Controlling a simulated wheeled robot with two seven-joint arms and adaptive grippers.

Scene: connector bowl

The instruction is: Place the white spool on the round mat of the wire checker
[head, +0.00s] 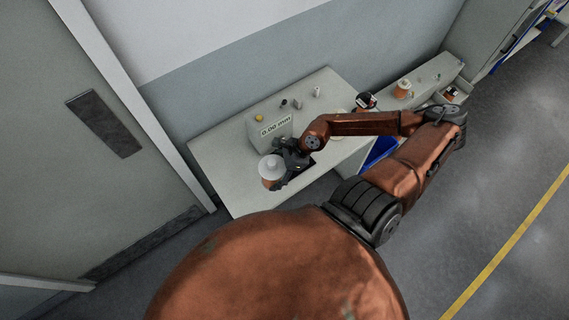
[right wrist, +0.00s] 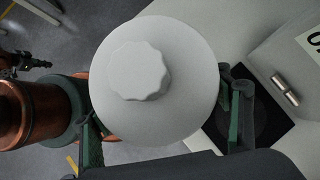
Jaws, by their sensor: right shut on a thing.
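The white spool (head: 270,163) has a pale round top flange and a copper-coloured middle. It is upright near the table's front-left edge. In the right wrist view its flange (right wrist: 190,75) fills the middle, with a scalloped hub. My right gripper (head: 284,173) is shut on the spool; its fingers (right wrist: 160,118) lie on either side of it. The wire checker (head: 268,128) is a grey box reading 0.00 mm, just behind. Its dark mat (right wrist: 268,112) is to the right of the spool in the right wrist view, partly hidden by a finger.
A yellow button (head: 259,118) is on top of the checker. Several small parts, including a white one (head: 316,92), stand at the table's back. A second surface at right holds an orange spool (head: 404,88). The table's left end (head: 220,155) is clear.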

